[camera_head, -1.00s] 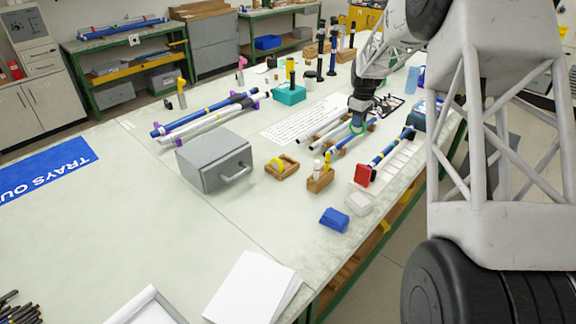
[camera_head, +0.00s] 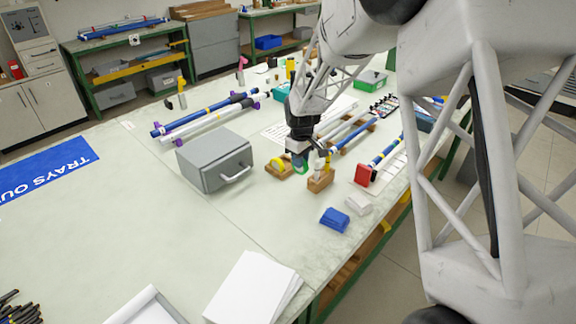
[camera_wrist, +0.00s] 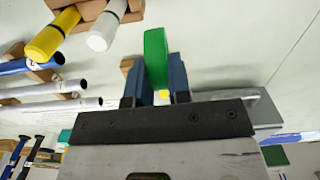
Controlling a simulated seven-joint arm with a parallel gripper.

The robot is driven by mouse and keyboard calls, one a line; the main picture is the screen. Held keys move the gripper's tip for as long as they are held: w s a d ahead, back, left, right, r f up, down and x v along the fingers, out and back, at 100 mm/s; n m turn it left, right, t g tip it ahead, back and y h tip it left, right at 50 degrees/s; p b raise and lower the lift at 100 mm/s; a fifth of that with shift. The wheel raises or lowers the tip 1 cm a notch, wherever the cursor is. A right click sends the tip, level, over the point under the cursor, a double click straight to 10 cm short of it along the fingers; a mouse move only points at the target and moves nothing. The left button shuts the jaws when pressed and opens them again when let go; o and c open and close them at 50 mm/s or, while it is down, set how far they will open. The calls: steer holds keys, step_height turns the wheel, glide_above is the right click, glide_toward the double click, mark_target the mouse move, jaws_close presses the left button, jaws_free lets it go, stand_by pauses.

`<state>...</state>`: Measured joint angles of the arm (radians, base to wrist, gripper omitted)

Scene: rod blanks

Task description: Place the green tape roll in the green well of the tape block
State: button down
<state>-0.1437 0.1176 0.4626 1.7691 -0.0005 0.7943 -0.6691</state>
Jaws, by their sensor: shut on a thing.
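My gripper (camera_head: 299,156) is shut on the green tape roll (camera_head: 300,165) above the table. In the wrist view the roll (camera_wrist: 155,55) stands on edge between two blue fingers, extending past their tips. The tape block (camera_head: 273,171) is a small wooden block left of the gripper, with a yellow tape roll (camera_head: 277,162) standing in it. The gripper and held roll partly cover the block's right side in the head view. I cannot make out the green well. In the wrist view the roll and fingers hide most of the block.
A grey box with a handle (camera_head: 214,160) is at left. Rods on racks lie behind and right. Blue cloths (camera_head: 334,219) lie in front.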

steer(key=shift+s+a+f, duration=0.25)
steer(key=shift+s+f, duration=0.15)
steer(key=shift+s, duration=0.25)
steer(key=shift+s+a+f, duration=0.2)
steer(key=shift+s+f, duration=0.2)
steer(key=shift+s, duration=0.2)
steer(key=shift+w, duration=0.1)
steer(key=w, duration=0.5)
steer(key=w+a+f, duration=0.1)
steer(key=w, duration=0.4)
steer(key=w+a, duration=0.1)
steer(key=w, duration=0.4)
steer(key=shift+w+a+f, duration=0.25)
steer(key=shift+w, duration=0.1)
steer(key=shift+f, duration=1.7)
steer(key=shift+f, duration=0.15)
steer(key=c, duration=1.1)
jaws_free()
